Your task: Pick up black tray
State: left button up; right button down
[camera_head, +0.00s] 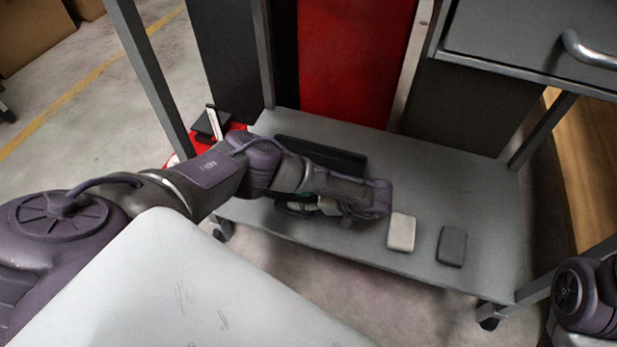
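A flat black object that looks like the black tray (338,157) lies on the grey lower shelf (440,190) of the cart, towards its back left. My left arm comes in from the left and passes in front of it, hiding part of its near side. My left gripper (322,206) is low over the shelf, just in front of the tray. Its fingers are dark and partly hidden by the wrist, so I cannot tell whether they are open or touch anything. Of my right arm only a link shows at the lower right edge; its gripper is out of view.
A white block (401,232) and a dark grey block (451,246) lie on the shelf's front right part. The cart's posts and a drawer (530,40) with a metal handle frame the shelf. A red panel (355,60) stands behind. The shelf's right side is bare.

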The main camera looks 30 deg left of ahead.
pick_arm(q)
grip_shut()
jog(key=shift+r, duration=0.2)
dwell(0.3)
